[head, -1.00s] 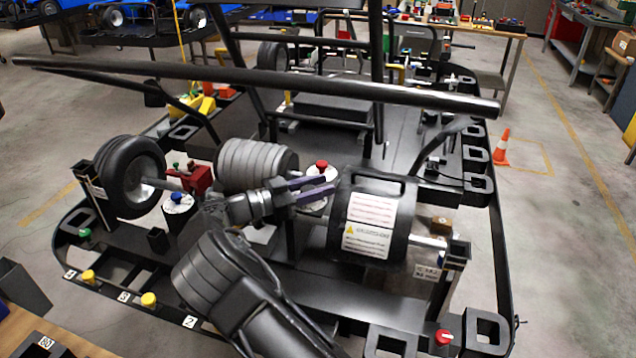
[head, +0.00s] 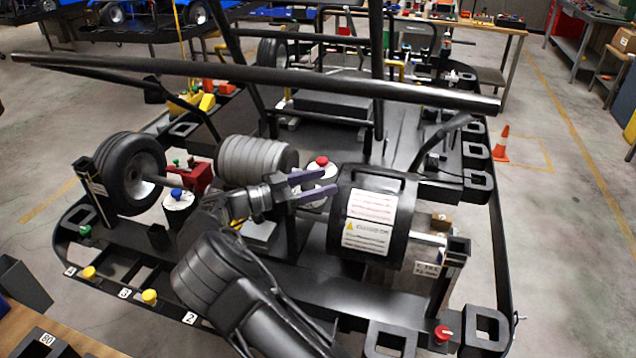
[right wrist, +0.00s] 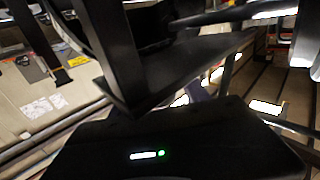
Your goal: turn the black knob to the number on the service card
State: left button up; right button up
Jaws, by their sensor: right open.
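My right gripper (head: 330,182) is open, with two purple fingers pointing right and a gap between them. In the head view its fingertips appear just left of the black drum (head: 420,205) and in front of a red-topped round fixture (head: 320,163). I cannot tell whether it touches either. Nothing shows between the fingers. I cannot make out a black knob for certain; the gripper may hide it. A white printed sheet (head: 369,222) with a yellow warning sign is on the drum; I cannot tell whether it is the service card. My left gripper is not in view.
A black tube (head: 250,75) crosses above the kart frame. A tyre (head: 128,172) and a blue-topped fixture (head: 178,205) stand left. A grey ribbed cylinder (head: 255,165) is behind my wrist. A red knob (head: 443,334) is at front right. Dark structure (right wrist: 125,50) fills much of the wrist view.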

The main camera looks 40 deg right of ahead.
jog(key=shift+a, duration=0.1)
jog(key=b+v, duration=0.2)
jog(key=v, duration=0.3)
jog(key=shift+w+a+f, duration=0.15)
jog(key=shift+a, duration=0.25)
jog(key=shift+w+a+b, duration=0.15)
jog(key=shift+a+b, duration=0.25)
jog(key=shift+a, duration=0.2)
jog(key=shift+w+a, duration=0.1)
jog(key=shift+a, duration=0.2)
